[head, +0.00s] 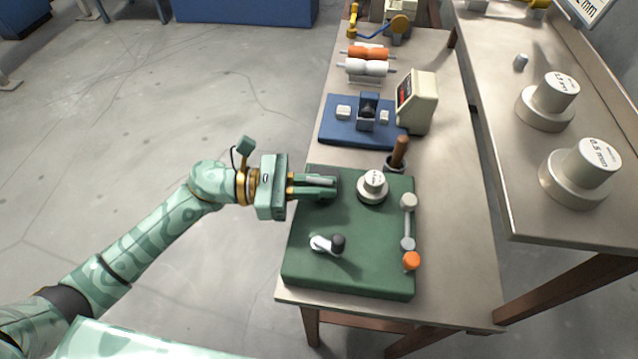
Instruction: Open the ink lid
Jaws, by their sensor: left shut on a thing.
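My left gripper (328,187) reaches in from the left over the back left part of a green block (365,268) on the bench. Its fingers are shut on a small dark grey thing, mostly hidden between them, which looks like the ink lid. I cannot tell whether the lid is raised or flat. My right gripper is not in view.
Big cream spools (582,170) stand on the right table.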

